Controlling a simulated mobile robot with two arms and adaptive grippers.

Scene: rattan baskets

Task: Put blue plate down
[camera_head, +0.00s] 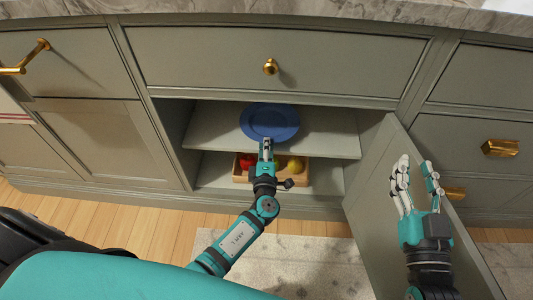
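A round blue plate (276,117) is at the upper shelf (330,140) of the open cabinet, in the middle of the view. My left gripper (266,146) is at the plate's front edge, its narrow fingers close together and touching or overlapping the rim. It appears shut on the plate. I cannot tell whether the plate rests on the shelf or is held just above it. My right gripper (418,178) is open and empty, its fingers apart in front of the open cabinet door at the right.
A wooden tray (241,178) with red and yellow items stands on the lower shelf, partly hidden by my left gripper. The open cabinet door (385,190) stands to the right. A closed drawer (215,58) is above. A pale rug (320,260) lies on the floor.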

